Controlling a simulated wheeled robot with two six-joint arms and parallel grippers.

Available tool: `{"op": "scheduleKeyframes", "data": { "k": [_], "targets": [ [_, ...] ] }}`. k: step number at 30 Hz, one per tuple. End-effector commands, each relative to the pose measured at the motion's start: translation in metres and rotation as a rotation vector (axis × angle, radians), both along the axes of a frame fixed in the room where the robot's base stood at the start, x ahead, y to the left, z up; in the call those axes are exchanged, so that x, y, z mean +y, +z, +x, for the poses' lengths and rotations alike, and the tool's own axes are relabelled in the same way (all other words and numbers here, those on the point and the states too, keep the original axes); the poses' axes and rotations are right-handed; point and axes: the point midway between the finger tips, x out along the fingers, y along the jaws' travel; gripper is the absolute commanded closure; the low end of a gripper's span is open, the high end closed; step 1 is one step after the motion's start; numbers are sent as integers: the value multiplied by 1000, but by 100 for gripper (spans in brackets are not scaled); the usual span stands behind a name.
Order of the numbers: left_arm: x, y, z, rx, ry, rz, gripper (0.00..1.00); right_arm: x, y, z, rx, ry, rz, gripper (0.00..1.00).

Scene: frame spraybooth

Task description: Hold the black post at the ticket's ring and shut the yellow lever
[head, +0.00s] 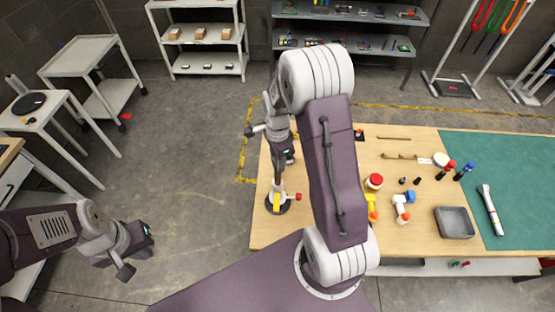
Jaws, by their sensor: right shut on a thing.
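My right gripper (277,182) points down at the left end of the wooden table and is shut on a slim, dark upright part, seemingly the black post. Below it is a round black base (270,207) with a white body, a small yellow part (277,199), likely the lever, and a red knob (298,197) on its right. The grip itself is too small to see clearly. A white ticket (425,161) lies farther right; I cannot make out a ring on it. My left gripper (148,238) is off the table at lower left, over the floor; its jaw opening is unclear.
My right arm hides part of the table's middle. Open floor (190,160) lies left of it.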

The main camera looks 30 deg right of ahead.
Motion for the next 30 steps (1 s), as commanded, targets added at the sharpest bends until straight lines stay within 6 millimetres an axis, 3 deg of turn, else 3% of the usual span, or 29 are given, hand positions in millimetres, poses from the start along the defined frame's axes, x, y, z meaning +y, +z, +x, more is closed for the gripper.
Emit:
{"op": "scheduleKeyframes", "data": {
  "k": [30],
  "targets": [
    [0,24,0,0,0,0,100,0,27,1,-2,0,-1,100]
  ]
}}
